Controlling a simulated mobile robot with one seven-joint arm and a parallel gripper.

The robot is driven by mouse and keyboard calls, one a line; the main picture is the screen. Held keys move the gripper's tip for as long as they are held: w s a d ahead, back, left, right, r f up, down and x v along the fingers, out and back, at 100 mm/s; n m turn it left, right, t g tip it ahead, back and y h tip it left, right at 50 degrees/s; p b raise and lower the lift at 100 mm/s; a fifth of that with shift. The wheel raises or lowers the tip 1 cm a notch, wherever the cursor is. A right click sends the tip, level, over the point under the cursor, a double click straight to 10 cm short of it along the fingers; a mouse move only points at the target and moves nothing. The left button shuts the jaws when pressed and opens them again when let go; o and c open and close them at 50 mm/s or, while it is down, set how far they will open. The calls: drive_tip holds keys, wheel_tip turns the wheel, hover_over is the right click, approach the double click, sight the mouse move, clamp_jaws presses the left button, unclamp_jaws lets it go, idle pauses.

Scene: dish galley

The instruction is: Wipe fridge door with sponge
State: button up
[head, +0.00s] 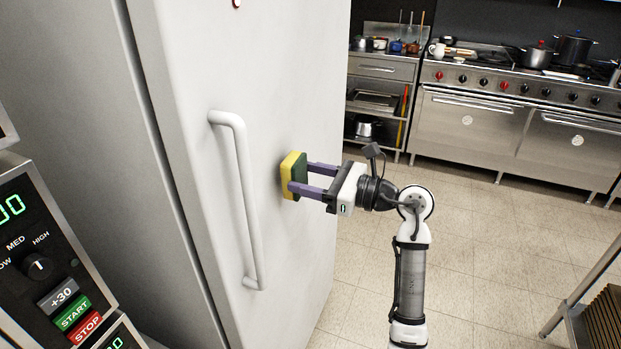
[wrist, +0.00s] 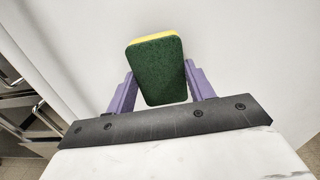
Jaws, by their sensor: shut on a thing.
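The white fridge door (head: 185,60) stands upright at the left of the head view, with a long white vertical handle (head: 242,200). It also fills the background of the wrist view (wrist: 240,50). The sponge (head: 293,176) is yellow on one side and green on the other. My gripper (head: 300,178) is shut on the sponge, with a purple finger at each side of it. The yellow side faces the door, right of the handle, and looks to be at or very near its surface. The green side shows in the wrist view (wrist: 158,72). Any contact between sponge and door is hidden.
A microwave panel (head: 50,250) with buttons is close at the lower left. A steel range (head: 500,110) with pots and a shelf unit (head: 380,95) stand at the back. A rack (head: 600,310) is at the lower right. The tiled floor (head: 480,230) between is clear.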

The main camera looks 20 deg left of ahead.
drive_tip(key=shift+a, duration=0.9)
drive_tip(key=w+b, duration=0.2)
drive_tip(key=w, duration=0.2)
drive_tip(key=shift+f+b, duration=0.1)
drive_tip(key=shift+b, duration=0.3)
drive_tip(key=shift+s+b, duration=1)
drive_tip(key=shift+s, duration=1.05)
drive_tip(key=d+b, duration=0.1)
drive_tip(key=d, duration=0.3)
drive_tip(key=shift+d+b, duration=0.1)
drive_tip(key=shift+b, duration=0.25)
drive_tip(key=shift+d, duration=0.9)
